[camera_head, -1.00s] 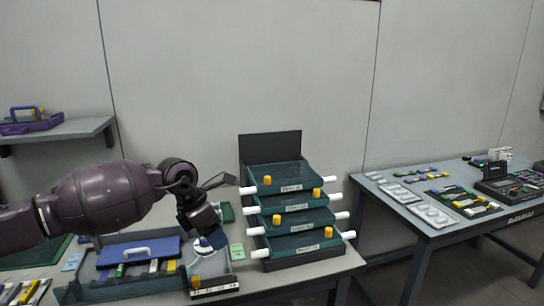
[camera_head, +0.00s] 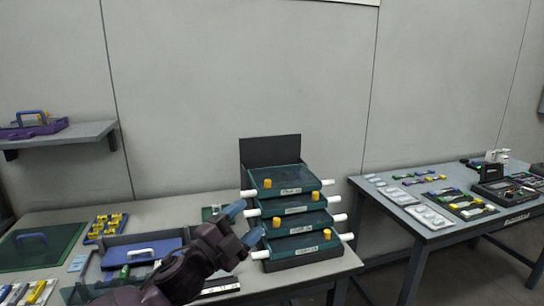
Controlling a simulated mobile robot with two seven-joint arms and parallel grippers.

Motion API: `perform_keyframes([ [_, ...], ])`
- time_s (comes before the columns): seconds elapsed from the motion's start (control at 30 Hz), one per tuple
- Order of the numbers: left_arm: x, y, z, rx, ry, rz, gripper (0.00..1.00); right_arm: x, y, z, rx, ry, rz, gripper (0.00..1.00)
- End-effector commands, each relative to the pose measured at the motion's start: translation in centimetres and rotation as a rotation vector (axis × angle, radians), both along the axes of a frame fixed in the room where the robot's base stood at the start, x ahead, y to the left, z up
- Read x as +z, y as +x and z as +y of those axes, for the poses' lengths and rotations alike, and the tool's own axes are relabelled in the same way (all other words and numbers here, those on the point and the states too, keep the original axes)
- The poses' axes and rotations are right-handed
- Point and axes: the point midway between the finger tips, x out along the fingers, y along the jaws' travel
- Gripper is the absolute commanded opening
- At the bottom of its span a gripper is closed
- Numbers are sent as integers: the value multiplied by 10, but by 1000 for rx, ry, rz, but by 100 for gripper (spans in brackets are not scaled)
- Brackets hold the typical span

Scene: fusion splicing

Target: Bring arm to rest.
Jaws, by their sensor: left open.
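My left gripper (camera_head: 246,224) reaches up from the bottom of the head view, over the front of the near table. Its two blue-tipped fingers are apart and nothing shows between them. The fingers are just left of the stack of green trays (camera_head: 290,205) in the picture; whether they touch it I cannot tell. My left arm (camera_head: 170,283) is low in the view and hides part of the grey toolbox. My right gripper is not in view.
The near table (camera_head: 45,217) also holds an open grey toolbox with a blue lid (camera_head: 140,252), a yellow-filled rack (camera_head: 106,227) and a green mat (camera_head: 40,245). A second table (camera_head: 400,225) with parts stands right. A wall shelf (camera_head: 70,134) holds a purple case (camera_head: 38,129).

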Motion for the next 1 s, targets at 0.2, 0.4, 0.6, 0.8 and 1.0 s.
perform_keyframes([
  [0.2,-63,-21,48,150,-222,327,63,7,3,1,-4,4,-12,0],
  [0.4,-126,-57,90,276,-389,588,63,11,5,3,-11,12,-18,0],
  [0.6,-184,-107,130,397,-532,793,63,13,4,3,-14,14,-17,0],
  [0.8,-234,-169,166,519,-648,936,63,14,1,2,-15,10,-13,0],
  [1.0,-283,-243,199,670,-708,1051,63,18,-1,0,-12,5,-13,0],
])
